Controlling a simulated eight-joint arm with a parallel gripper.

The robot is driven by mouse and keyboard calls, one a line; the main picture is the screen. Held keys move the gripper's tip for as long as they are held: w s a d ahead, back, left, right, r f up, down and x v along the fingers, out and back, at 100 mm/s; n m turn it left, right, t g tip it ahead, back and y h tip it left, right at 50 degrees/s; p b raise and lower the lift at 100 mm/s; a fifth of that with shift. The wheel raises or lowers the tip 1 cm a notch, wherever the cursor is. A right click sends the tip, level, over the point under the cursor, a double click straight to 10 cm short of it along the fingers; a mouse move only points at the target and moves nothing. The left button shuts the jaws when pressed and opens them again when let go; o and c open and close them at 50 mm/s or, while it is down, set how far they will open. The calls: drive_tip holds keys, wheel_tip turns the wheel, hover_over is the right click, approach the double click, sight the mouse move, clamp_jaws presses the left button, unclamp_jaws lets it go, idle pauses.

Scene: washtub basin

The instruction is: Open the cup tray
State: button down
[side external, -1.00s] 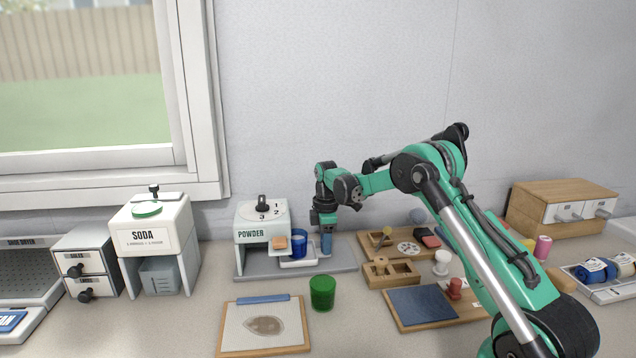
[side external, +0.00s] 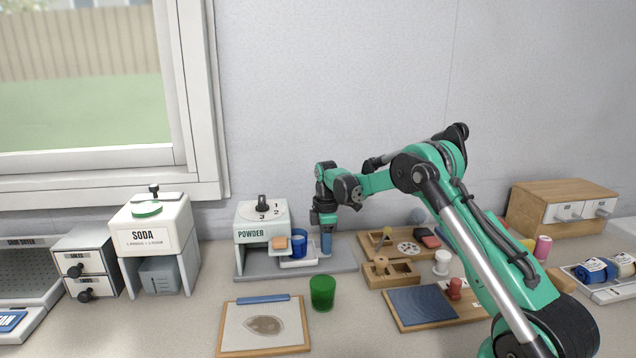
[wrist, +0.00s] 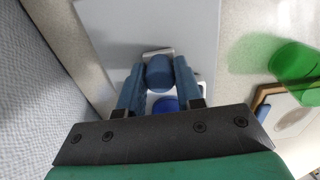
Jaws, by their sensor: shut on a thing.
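The cup tray (side external: 298,262) is a white tray at the right side of the POWDER dispenser (side external: 263,222) in the side view. A blue cup (side external: 299,243) stands on it; its top also shows in the wrist view (wrist: 166,105). My gripper (side external: 326,250) is low at the tray's right end. In the wrist view its blue fingers (wrist: 159,82) are on either side of a rounded blue knob (wrist: 159,72), shut on it. A white edge of the tray shows just beyond the knob. How the knob joins the tray is hidden.
Wooden blocks and trays (side external: 390,273) lie to the right. The SODA dispenser (side external: 152,230) stands left. The grey base plate (side external: 340,258) is bare right of the gripper.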

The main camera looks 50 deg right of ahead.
sight(340, 253)
drive_tip(key=shift+d, duration=0.1)
idle(0.3)
drive_tip(key=shift+s+d, duration=1.15)
drive_tip(key=shift+s, duration=0.05)
drive_tip(key=c, duration=0.6)
unclamp_jaws()
drive_tip(key=shift+r, duration=2.8)
